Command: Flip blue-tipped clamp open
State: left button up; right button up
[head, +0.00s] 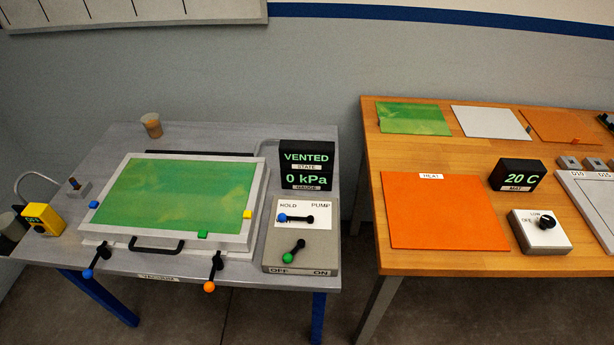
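The blue-tipped clamp (97,261) is at the front left corner of the white frame (188,240) on the grey table. Its black lever points toward me and down-left, past the table's front edge, with the blue tip at its lower end. The matching orange-tipped clamp (213,272) is at the frame's front right, and its lever also points toward me. The frame holds a green translucent sheet (180,192) and has a black handle at the front. Neither of my grippers is in view.
A control panel (300,235) with a blue-tipped and a green-tipped lever stands right of the frame, below a display (307,165) reading VENTED, 0 kPa. A yellow device (45,218) and a small cup (151,125) are on the table. A wooden table (440,160) stands right, past a gap.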

aim_at(88, 274)
jog(key=u, duration=1.75)
